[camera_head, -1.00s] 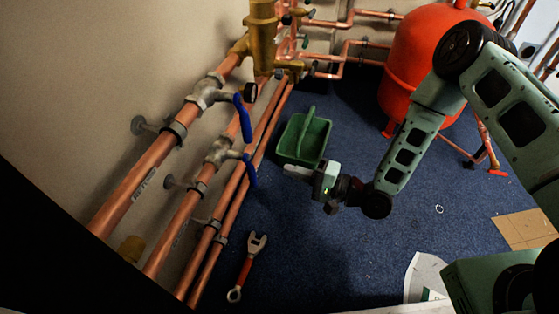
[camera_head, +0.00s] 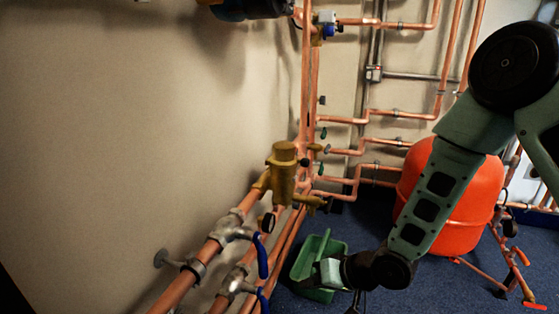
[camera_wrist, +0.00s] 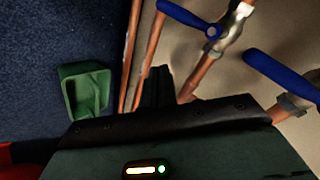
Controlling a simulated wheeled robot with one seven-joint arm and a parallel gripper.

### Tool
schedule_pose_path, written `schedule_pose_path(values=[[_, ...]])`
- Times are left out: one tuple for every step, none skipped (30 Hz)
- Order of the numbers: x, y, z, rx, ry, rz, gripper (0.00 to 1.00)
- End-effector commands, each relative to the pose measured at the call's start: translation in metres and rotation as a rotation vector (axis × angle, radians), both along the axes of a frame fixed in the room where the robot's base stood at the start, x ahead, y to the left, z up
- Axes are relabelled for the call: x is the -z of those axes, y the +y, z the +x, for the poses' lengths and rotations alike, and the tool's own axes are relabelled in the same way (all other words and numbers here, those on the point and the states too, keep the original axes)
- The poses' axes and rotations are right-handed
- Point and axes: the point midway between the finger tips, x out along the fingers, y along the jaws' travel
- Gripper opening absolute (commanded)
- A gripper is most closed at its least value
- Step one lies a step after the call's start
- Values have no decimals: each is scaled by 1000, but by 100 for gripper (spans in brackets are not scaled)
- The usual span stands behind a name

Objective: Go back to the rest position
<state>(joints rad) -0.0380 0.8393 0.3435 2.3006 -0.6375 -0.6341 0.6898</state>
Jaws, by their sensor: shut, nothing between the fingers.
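My gripper (camera_head: 314,276) is at the lower middle of the head view, in front of the green tote (camera_head: 303,265) and hiding part of it. In the wrist view my gripper's dark fingers (camera_wrist: 157,88) are together and hold nothing. The green tote (camera_wrist: 86,90) stands on the blue floor left of the fingers in that view. The copper pipes (camera_wrist: 135,50) run close beyond the fingers; whether they touch cannot be told.
Blue-handled valves (camera_head: 262,256) sit on the copper pipes along the left wall; their handles (camera_wrist: 185,16) stick out in the wrist view. A brass fitting (camera_head: 283,178) stands above. A red tank (camera_head: 455,205) is behind my arm.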

Motion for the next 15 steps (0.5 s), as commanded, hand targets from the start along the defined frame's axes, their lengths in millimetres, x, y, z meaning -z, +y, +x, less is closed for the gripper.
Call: schedule_pose_path(values=[[-21, -1, -4, -30, -22, -78, 0], [-30, -3, -8, -45, -28, -127, 0], [-41, -6, -14, -68, -33, -191, 0], [-50, -8, -19, -83, -37, -236, 0], [-59, -11, -25, -99, -37, -280, 0], [-72, -14, -33, -120, -37, -336, 0], [-81, -17, -41, -136, -34, -377, 0], [-90, -20, -48, -153, -31, -415, 0], [-103, -24, -60, -175, -24, -464, 0], [-112, -27, -69, -193, -18, -498, 0], [-122, -30, -78, -210, -10, -531, 0], [-134, -34, -92, -235, 1, -570, 0], [-142, -37, -102, -253, 12, -597, 0], [-150, -40, -112, -270, 22, -620, 0], [-159, -44, -125, -293, 36, -647, 0]])
